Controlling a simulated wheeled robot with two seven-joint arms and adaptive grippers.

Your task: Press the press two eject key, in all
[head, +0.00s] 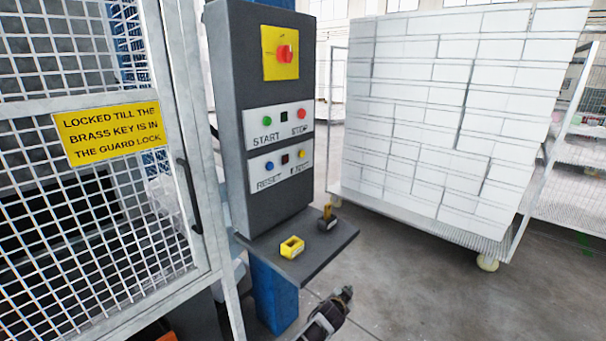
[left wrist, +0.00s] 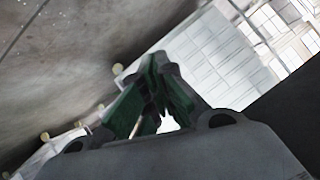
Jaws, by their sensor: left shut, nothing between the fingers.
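A dark grey control panel (head: 263,110) stands upright in the head view. Its lower white plate (head: 279,164) carries a blue button marked RESET and, at its right end, a yellow button (head: 301,154) whose small label seems to read EJECT. The upper plate has a green START button (head: 266,121) and a red STOP button (head: 300,114). My left gripper (head: 346,292) is low in front of the panel, below and to the right of the yellow button and apart from it. In the left wrist view its green-padded fingers (left wrist: 158,98) are shut and empty. My right gripper is not in view.
A shelf (head: 300,250) juts out below the panel, bearing a yellow block (head: 291,247) and a dark block with a yellowish top (head: 327,217). A red emergency knob (head: 284,53) is above. A mesh guard (head: 90,250) stands left; a cart of white blocks (head: 430,120) stands right.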

